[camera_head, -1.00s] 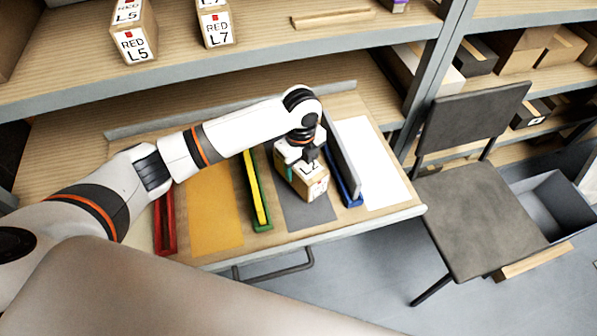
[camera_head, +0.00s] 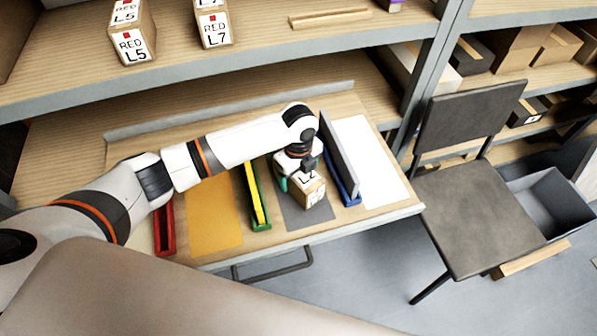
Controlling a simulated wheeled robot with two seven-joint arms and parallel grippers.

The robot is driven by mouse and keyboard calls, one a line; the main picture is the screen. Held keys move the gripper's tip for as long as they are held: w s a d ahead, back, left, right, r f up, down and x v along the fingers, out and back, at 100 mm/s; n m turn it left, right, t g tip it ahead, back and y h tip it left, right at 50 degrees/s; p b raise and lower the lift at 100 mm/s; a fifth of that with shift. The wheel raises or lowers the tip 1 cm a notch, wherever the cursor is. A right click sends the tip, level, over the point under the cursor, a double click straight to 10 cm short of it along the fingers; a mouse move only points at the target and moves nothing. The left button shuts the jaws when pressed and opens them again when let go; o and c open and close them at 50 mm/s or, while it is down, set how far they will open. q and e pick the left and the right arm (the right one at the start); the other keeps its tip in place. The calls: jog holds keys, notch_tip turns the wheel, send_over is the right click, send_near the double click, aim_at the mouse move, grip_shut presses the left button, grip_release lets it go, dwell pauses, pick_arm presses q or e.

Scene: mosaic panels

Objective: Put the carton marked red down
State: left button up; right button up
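A brown carton (camera_head: 311,196) with white labels, one seeming to read L2, sits upright on the dark grey mat (camera_head: 296,217) on the work table. Any red marking on it is too small to read. My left gripper (camera_head: 298,178) is right above it, pointing down. One teal-padded finger shows at the carton's left side, standing slightly off it, and a dark finger shows at its top. The fingers look parted around the carton. The gripper partly hides the carton's far side. My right gripper is not in view.
A green-yellow holder (camera_head: 257,200) stands left of the mat and a blue holder with a grey panel (camera_head: 342,165) close on its right. Orange (camera_head: 214,215) and white (camera_head: 367,160) sheets and a red tray (camera_head: 164,230) lie beyond. A chair (camera_head: 470,215) stands right.

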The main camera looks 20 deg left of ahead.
pick_arm(q)
notch_tip(320, 180, up, 12)
jog(key=shift+r, duration=0.2)
dwell(0.4)
dwell(0.5)
